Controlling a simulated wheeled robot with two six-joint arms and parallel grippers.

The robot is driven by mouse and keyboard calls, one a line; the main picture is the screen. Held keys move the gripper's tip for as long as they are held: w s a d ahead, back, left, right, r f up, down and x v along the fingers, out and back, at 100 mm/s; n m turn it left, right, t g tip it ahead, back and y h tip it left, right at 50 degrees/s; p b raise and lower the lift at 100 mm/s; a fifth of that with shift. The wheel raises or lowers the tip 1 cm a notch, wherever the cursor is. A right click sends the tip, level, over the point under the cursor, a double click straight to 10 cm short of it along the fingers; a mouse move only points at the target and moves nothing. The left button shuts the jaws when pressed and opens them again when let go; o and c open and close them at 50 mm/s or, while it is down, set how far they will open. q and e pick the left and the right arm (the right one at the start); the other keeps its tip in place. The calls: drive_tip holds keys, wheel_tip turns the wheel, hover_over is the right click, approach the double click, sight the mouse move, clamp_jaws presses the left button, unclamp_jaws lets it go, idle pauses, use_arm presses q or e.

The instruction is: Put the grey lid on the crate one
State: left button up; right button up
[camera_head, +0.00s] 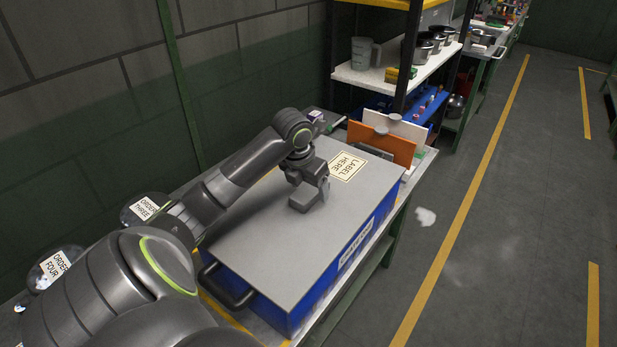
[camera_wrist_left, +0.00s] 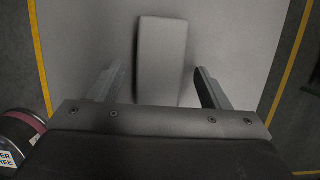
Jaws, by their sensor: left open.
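The grey lid (camera_head: 265,235) lies flat over the top of the blue crate (camera_head: 325,290), covering its opening; whether it is fully seated I cannot tell. The crate has a label on its long side, too small to read surely, and a black handle at its near end. My left gripper (camera_head: 309,197) is over the lid, toward its far half. In the left wrist view the gripper (camera_wrist_left: 158,90) is open, and the lid's raised grey block handle (camera_wrist_left: 162,55) shows between its fingers, with gaps on both sides. My right gripper is not in view.
An orange panel (camera_head: 381,143) and a white panel (camera_head: 408,129) with round knobs stand upright beyond the crate. Round containers labelled order three (camera_head: 143,208) and order four (camera_head: 54,267) are at the left.

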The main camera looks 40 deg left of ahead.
use_arm(q)
drive_tip(key=b+v, duration=0.1)
drive_tip(key=v, duration=1.6)
drive_tip(key=shift+r, duration=0.3)
drive_tip(key=shift+f, duration=0.1)
